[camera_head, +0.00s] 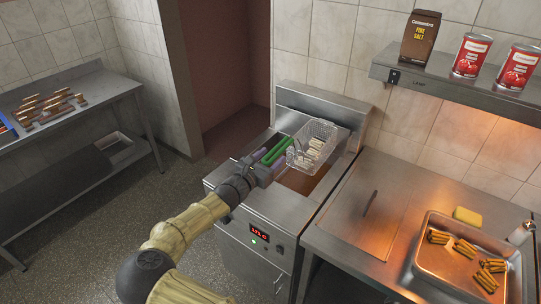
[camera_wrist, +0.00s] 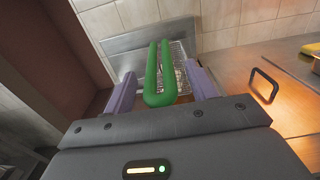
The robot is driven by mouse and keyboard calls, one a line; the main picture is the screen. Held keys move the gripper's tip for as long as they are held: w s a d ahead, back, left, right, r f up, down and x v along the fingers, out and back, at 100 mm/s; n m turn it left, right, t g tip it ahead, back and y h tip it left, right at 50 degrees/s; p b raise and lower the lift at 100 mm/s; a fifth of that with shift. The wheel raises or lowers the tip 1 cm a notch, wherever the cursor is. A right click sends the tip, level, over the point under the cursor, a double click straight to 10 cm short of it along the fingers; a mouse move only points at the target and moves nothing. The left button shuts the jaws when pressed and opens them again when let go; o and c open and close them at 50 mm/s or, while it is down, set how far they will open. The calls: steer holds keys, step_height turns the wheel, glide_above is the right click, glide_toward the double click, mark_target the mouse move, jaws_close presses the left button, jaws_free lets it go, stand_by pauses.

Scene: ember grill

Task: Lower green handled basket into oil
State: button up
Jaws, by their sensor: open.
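The green handled basket (camera_head: 314,142) is a wire mesh basket above the fryer (camera_head: 255,229), with pale pieces inside it. Its green handle (camera_head: 277,150) points toward my gripper. My gripper (camera_head: 271,157) is open around the handle, one purple finger on each side. In the wrist view the green handle (camera_wrist: 158,75) lies between the two spread fingers of my gripper (camera_wrist: 162,92), with gaps on both sides. The brown oil (camera_head: 302,180) shows below and in front of the basket. The wrist view shows only part of the mesh (camera_wrist: 180,52) behind the handle.
Right of the fryer is a steel counter with a lid (camera_head: 368,215), a metal tray (camera_head: 462,275) of golden sticks and a yellow sponge (camera_head: 467,216). A shelf (camera_head: 455,88) with cans and a salt box hangs above. A steel table (camera_head: 75,100) stands at left. Floor between is clear.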

steer(key=shift+w+d, duration=0.1)
steer(key=shift+w, duration=0.05)
steer(key=shift+r, duration=0.1)
jaws_close()
step_height(320, 180, up, 5)
steer(key=p, duration=0.3)
stand_by(0.6)
steer(key=shift+p+v, duration=0.95)
steer(key=shift+v, duration=1.45)
